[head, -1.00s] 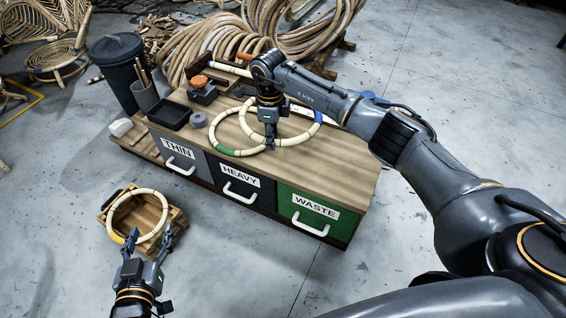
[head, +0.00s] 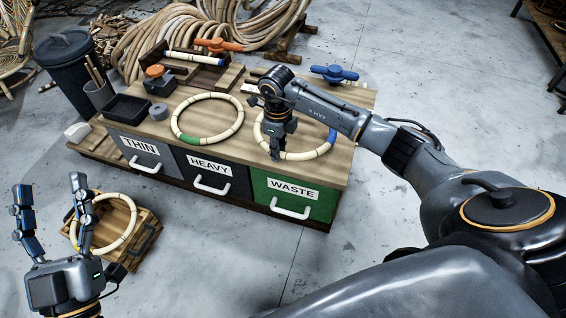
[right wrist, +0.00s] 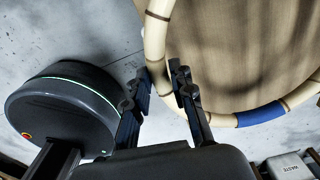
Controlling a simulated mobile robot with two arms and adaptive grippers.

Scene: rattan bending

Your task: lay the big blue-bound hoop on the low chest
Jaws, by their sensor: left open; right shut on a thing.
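The blue-bound hoop (head: 318,152) is a pale ring over the right part of the low chest (head: 345,155). Its blue band also shows in the right wrist view (right wrist: 262,114). My right gripper (head: 276,156) is shut on the hoop's near left side, pointing down; in the right wrist view its fingers (right wrist: 159,72) flank the rim. I cannot tell whether the hoop touches the chest top. A green-bound hoop (head: 215,141) lies on the chest to its left, apart from it. My left gripper (head: 49,190) is open and empty, in front of a third hoop (head: 134,212) on a small crate (head: 148,238).
The chest's left part holds a black tray (head: 125,108), a grey tape roll (head: 158,111) and an orange-topped box (head: 158,80). A blue clamp (head: 334,73) stands at its back right edge. A dark bin (head: 75,75) is at left. Floor right of the chest is clear.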

